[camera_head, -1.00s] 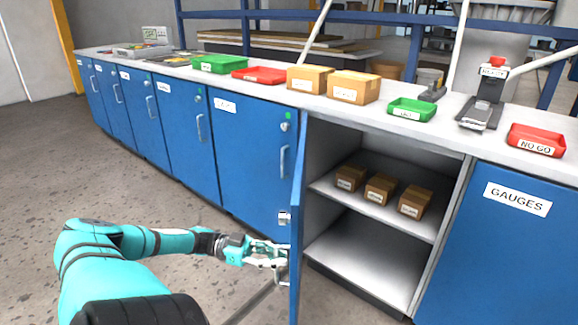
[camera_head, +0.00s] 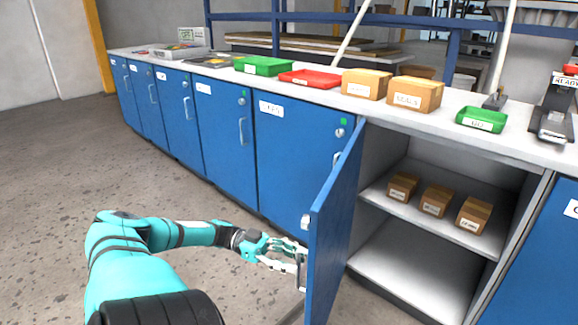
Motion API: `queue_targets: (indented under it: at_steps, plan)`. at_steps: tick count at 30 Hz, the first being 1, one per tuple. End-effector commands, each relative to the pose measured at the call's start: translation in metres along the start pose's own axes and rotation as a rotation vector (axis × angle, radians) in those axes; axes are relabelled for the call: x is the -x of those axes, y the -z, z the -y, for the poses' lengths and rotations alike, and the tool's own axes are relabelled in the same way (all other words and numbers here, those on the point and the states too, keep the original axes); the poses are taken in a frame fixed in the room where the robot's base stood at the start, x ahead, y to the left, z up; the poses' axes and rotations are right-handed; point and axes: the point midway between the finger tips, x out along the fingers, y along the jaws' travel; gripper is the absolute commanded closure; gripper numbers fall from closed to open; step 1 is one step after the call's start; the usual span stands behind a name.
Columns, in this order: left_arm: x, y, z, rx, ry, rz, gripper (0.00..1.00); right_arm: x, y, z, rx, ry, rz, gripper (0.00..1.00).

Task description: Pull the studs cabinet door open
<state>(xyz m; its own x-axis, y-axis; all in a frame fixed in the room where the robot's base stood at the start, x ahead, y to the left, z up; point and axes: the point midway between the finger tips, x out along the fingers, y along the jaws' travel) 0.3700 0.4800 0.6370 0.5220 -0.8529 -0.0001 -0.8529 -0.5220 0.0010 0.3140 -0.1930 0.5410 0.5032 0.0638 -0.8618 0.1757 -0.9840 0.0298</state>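The open blue cabinet door (camera_head: 336,235) stands swung out from the left side of its cabinet, with its inner face showing. No label can be read on it. The open cabinet (camera_head: 405,265) has a grey shelf with small brown boxes (camera_head: 436,200). My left gripper (camera_head: 299,258) is low at the outer side of the door, by its free edge, with its fingers pointing at the door. The fingertips and the door's handle are partly hidden or too small to make out, so its grip cannot be told. My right gripper is not in view.
Shut blue cabinets (camera_head: 292,165) run to the left. The grey worktop (camera_head: 440,110) carries a green tray (camera_head: 482,119), a red tray (camera_head: 311,78), cardboard boxes (camera_head: 415,93) and a gauge stand (camera_head: 553,110). The floor (camera_head: 60,200) at left is clear.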

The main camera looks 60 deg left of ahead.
Motion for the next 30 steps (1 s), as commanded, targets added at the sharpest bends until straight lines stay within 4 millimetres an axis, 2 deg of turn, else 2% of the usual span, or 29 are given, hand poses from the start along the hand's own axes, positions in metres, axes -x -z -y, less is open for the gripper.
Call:
queue_targets:
  at_steps: [5, 18, 24, 30]
  plan:
    - [0.009, -0.001, 0.001, 0.0, 0.003, 0.002, 0.66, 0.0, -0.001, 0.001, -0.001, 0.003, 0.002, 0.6]
    - [0.09, 0.001, 0.001, -0.003, 0.006, 0.002, 0.66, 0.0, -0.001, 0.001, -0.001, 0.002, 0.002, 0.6]
    - [0.108, 0.001, 0.001, -0.004, 0.003, 0.002, 0.66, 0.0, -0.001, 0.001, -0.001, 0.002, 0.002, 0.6]
    - [0.114, 0.001, 0.0, 0.0, 0.001, 0.002, 0.66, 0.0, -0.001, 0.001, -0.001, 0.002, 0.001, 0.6]
